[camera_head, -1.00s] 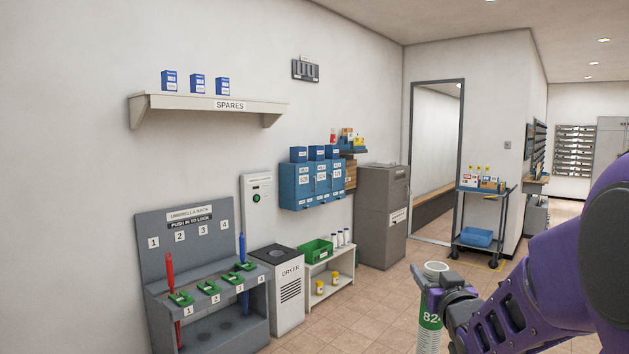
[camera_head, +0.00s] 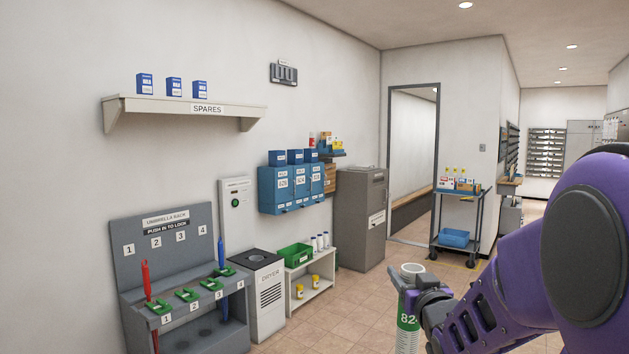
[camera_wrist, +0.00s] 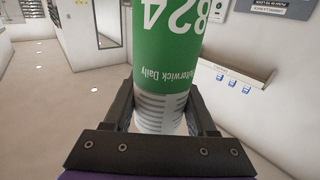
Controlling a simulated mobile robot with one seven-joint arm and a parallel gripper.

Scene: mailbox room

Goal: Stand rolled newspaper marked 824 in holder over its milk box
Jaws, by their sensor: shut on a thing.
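The rolled newspaper (camera_head: 408,325) is white with a green band marked 824. It stands roughly upright in the head view, low and right of centre. My gripper (camera_head: 406,285) is shut around it near its upper end. In the wrist view the newspaper (camera_wrist: 168,45) sits between both fingers of my gripper (camera_wrist: 163,105), its print upside down. Three blue milk boxes (camera_head: 290,203) hang on the left wall, well beyond my gripper; the middle label appears to read 824. A dark blue open holder (camera_head: 295,157) sits above the middle box, with one more on each side.
Below the milk boxes is a white shelf stand (camera_head: 315,283) with a green tray (camera_head: 295,256). A grey cabinet (camera_head: 360,225) stands to their right. A dryer (camera_head: 265,310) and umbrella rack (camera_head: 190,280) are nearer. The tiled floor (camera_head: 350,310) before them is clear.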

